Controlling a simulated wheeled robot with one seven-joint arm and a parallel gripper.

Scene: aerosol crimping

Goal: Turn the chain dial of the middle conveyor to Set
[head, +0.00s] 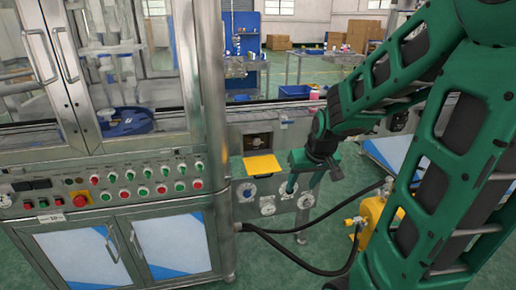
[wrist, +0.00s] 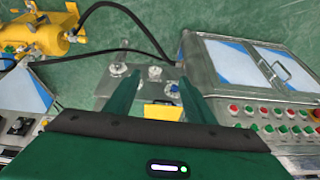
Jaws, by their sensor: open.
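My gripper (head: 303,188) is open and empty, its fingers pointing down and toward the low metal dial panel of the middle conveyor. Round dials show on this panel: a left dial (head: 246,191), a middle dial (head: 267,206) and a right dial (head: 305,201) just below the fingers. In the wrist view my gripper (wrist: 159,82) has its fingers spread on both sides, with a dial (wrist: 154,72) seen between them and another (wrist: 118,68) beyond the left finger. No contact is visible. The dial labels are too small to read, so I cannot tell which is the chain dial.
A yellow flap (head: 262,165) juts out above the dials. The crimping machine's cabinet (head: 175,243), with its button panel (head: 150,187), stands to the left. Black hoses (head: 300,262) run to a yellow tank (head: 370,218) at the right. The green floor in front is partly open.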

